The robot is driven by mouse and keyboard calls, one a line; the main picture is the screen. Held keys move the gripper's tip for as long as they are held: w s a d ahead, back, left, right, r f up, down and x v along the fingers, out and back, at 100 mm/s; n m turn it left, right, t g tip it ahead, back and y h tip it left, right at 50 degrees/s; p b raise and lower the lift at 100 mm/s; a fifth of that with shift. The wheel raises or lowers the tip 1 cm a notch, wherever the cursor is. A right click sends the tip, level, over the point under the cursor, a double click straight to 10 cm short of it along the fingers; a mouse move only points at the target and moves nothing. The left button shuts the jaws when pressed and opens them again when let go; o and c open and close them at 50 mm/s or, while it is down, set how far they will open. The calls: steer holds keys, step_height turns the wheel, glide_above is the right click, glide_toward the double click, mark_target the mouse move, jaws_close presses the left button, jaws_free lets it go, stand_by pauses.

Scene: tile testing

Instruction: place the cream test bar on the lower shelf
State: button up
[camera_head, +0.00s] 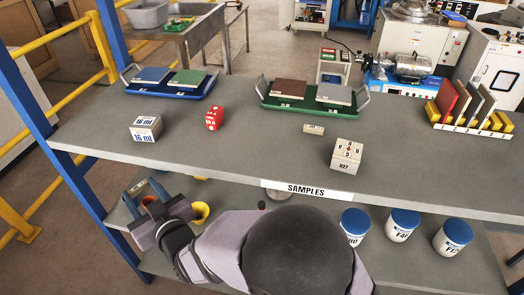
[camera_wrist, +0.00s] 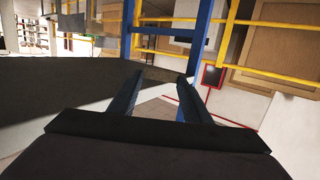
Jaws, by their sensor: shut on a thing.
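My gripper (camera_head: 146,188) is at the left, low beside the front edge of the upper shelf, above the left part of the lower shelf (camera_head: 424,263). Its two fingers also show in the wrist view (camera_wrist: 163,85), standing apart. A separate small cream block (camera_head: 313,129) lies on the upper shelf (camera_head: 250,140).
A blue post (camera_head: 62,150) stands close left of my gripper. A yellow object (camera_head: 201,211) is just right of it on the lower shelf. Several blue-lidded jars (camera_head: 402,225) stand at the lower shelf's right. Trays, boxes and a yellow rack (camera_head: 468,110) occupy the upper shelf.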

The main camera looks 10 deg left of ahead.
step_height(320, 180, up, 4)
steer(key=s+a+n+g, duration=0.1)
steer(key=s+a, duration=0.2)
step_height(320, 180, up, 14)
steer(key=m+t+h+p, duration=0.7)
steer(key=m+h+p, duration=0.4)
steer(key=m+h, duration=0.45)
glide_above(258, 152)
steer(key=shift+s+f+n+h, duration=0.1)
steer(key=shift+f+n+h, duration=0.05)
steer(key=shift+n+h, duration=0.5)
steer(key=shift+y, duration=0.3)
steer(key=shift+f+p, duration=0.7)
steer(key=shift+f, duration=4.1)
steer(key=shift+f, duration=0.15)
